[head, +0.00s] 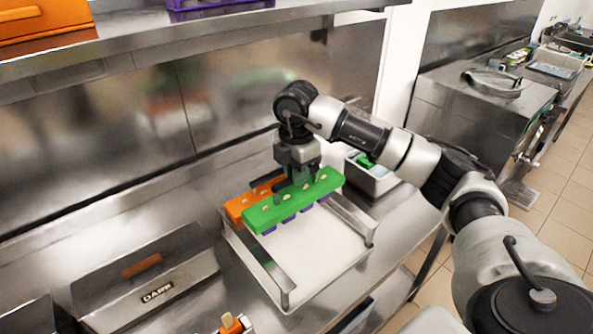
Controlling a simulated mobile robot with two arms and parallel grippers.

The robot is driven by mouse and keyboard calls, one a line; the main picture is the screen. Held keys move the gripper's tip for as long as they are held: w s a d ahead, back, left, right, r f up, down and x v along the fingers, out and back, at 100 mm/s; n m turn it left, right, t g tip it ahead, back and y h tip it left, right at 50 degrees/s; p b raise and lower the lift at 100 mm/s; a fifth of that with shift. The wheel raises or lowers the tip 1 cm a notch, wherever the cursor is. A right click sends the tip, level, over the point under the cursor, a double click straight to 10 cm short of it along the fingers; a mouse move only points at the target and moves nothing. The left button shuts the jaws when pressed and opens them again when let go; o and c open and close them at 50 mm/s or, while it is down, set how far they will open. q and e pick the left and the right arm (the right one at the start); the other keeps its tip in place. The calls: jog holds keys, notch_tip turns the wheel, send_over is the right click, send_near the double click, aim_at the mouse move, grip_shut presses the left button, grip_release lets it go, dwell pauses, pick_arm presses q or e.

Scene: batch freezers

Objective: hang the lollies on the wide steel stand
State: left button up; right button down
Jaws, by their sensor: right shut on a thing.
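The wide steel stand (268,270) stands on the counter, with a side rail on the left and another on the right (352,217). An orange lolly holder (237,208) lies across its back end. My right gripper (297,184) is shut on a green lolly holder (290,206) from above. The green holder is over the stand, just in front of the orange one, and spans roughly from rail to rail. Purple lollies (289,219) hang beneath it. I cannot tell whether its ends touch the rails. My left gripper is out of view.
A white surface (315,250) lies between the rails. A lidded steel box (145,275) with an orange handle stands to the left. A steel container (372,175) is behind to the right. An orange item (231,324) is at the bottom edge. A shelf (190,38) overhangs the back.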

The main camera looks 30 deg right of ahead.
aim_at(297, 193)
jog(key=shift+f+b, duration=1.8)
jog(key=shift+f, duration=1)
dwell(1.2)
jog(key=c, duration=1)
grip_release()
notch_tip(297, 193, up, 10)
jog(key=shift+f+b, duration=0.15)
jog(key=shift+b, duration=0.6)
jog(key=shift+r, duration=0.6)
